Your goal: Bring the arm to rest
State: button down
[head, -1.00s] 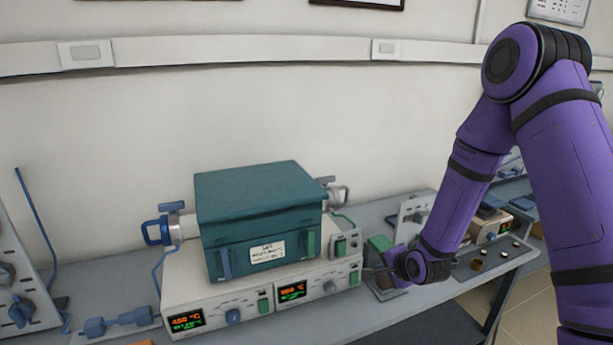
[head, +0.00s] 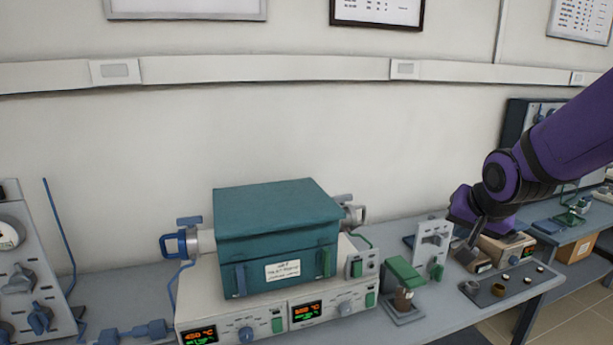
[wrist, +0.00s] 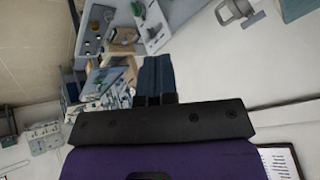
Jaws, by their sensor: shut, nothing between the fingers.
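My gripper (head: 473,240) hangs from my purple arm at the right of the head view, above the right part of the bench, in front of a small beige device. Its fingers point down and look close together, but they are small there. In the wrist view my gripper's two dark blue fingers (wrist: 156,72) lie side by side with nothing held between them. The wrist picture is turned on its side. Most of my upper arm runs out of the head view at the right edge.
A teal muffle furnace (head: 275,235) sits on a beige control unit (head: 270,318) with lit displays. Right of it are a green-topped stand (head: 403,275), a grey upright bracket (head: 432,245) and a dark tray (head: 507,283) with small cups. A grey panel (head: 25,270) stands left.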

jog(key=s+r+n+g, duration=0.1)
jog(key=s+r, duration=0.4)
jog(key=s, duration=0.5)
jog(key=s+r+n, duration=0.4)
jog(key=s, duration=0.7)
jog(key=shift+d+r+g, duration=0.3)
jog(key=shift+r+g, duration=0.05)
jog(key=shift+g, duration=0.05)
